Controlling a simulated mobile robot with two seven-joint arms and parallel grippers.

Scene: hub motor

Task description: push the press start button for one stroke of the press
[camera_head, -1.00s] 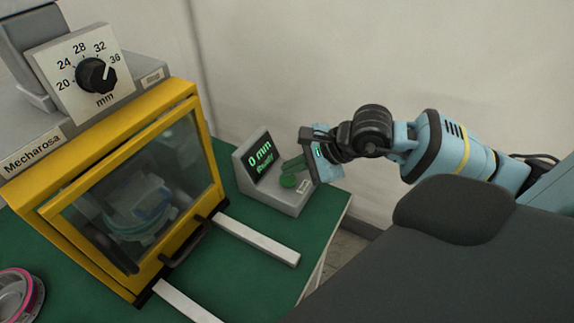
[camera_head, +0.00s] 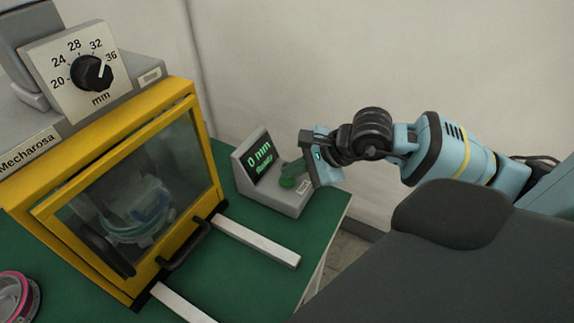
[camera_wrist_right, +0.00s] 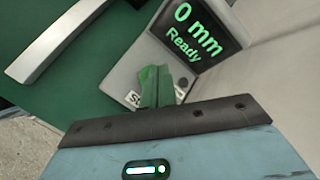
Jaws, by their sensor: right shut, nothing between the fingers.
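The green start button (camera_head: 287,183) sits on a grey control box (camera_head: 282,202) beside the press. The box's screen (camera_head: 258,159) reads "0 mm Ready"; the same screen (camera_wrist_right: 190,30) is legible in the right wrist view. My right gripper (camera_head: 291,170) is shut and empty, its green fingertips right over the button. In the right wrist view the shut fingers (camera_wrist_right: 160,90) cover much of the button (camera_wrist_right: 148,74) and part of its label. I cannot tell whether they touch it. The yellow press door (camera_head: 130,190) is closed, with a part dimly visible behind its window. My left gripper is not in view.
A black dial (camera_head: 91,73) on the press has its mark toward 36. Two pale rails (camera_head: 257,241) stick out from the press front over the green table (camera_head: 235,275). A pink-rimmed round part (camera_head: 14,298) lies at lower left. A wall stands behind the box.

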